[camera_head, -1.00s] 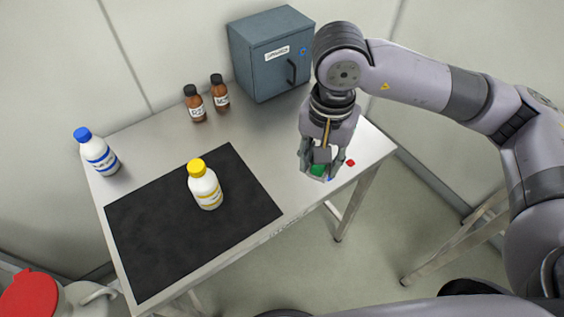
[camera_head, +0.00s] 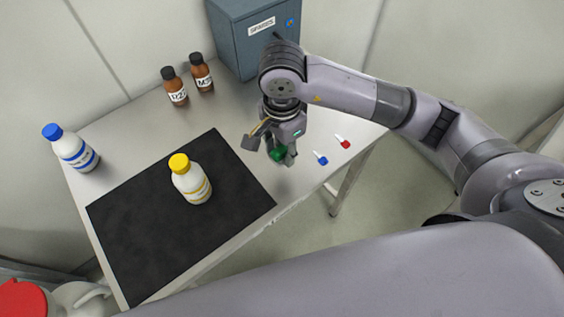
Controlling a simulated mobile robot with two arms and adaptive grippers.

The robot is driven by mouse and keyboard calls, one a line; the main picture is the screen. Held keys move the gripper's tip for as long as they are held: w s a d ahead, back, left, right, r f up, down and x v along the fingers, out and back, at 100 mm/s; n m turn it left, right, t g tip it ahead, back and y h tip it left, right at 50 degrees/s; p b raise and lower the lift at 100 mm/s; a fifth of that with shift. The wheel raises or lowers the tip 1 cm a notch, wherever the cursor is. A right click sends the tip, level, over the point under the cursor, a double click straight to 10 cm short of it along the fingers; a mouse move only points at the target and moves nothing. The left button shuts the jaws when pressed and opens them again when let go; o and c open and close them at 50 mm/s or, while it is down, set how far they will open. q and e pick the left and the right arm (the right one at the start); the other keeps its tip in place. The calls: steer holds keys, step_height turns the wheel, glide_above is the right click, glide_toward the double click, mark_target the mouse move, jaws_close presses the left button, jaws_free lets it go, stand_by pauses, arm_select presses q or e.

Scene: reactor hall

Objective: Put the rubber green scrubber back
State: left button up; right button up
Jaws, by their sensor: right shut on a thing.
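My right gripper (camera_head: 281,158) points down over the right part of the metal table (camera_head: 306,179), beside the right edge of the black mat (camera_head: 150,229). It is shut on a green object, which I take to be the green scrubber (camera_head: 277,154). The fingers hide much of it. I cannot tell whether it touches the table. My left gripper is not in view.
A yellow-capped bottle (camera_head: 191,181) stands on the mat. A blue-capped bottle (camera_head: 72,149) and two brown bottles (camera_head: 175,88) (camera_head: 201,73) stand behind it. A grey cabinet (camera_head: 246,45) is at the back. Small blue (camera_head: 321,158) and red (camera_head: 343,142) items lie right of the gripper.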

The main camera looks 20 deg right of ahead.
mark_target(283, 157)
step_height(283, 157, down, 3)
steer(key=shift+f, duration=0.1)
step_height(283, 157, down, 4)
steer(key=shift+f+p, duration=0.1)
steer(key=shift+p, duration=0.2)
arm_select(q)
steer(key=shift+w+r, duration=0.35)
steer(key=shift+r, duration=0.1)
arm_select(e)
steer(key=shift+f, duration=0.1)
steer(key=o, duration=0.6)
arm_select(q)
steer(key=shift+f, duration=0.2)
arm_select(e)
steer(key=o, duration=0.5)
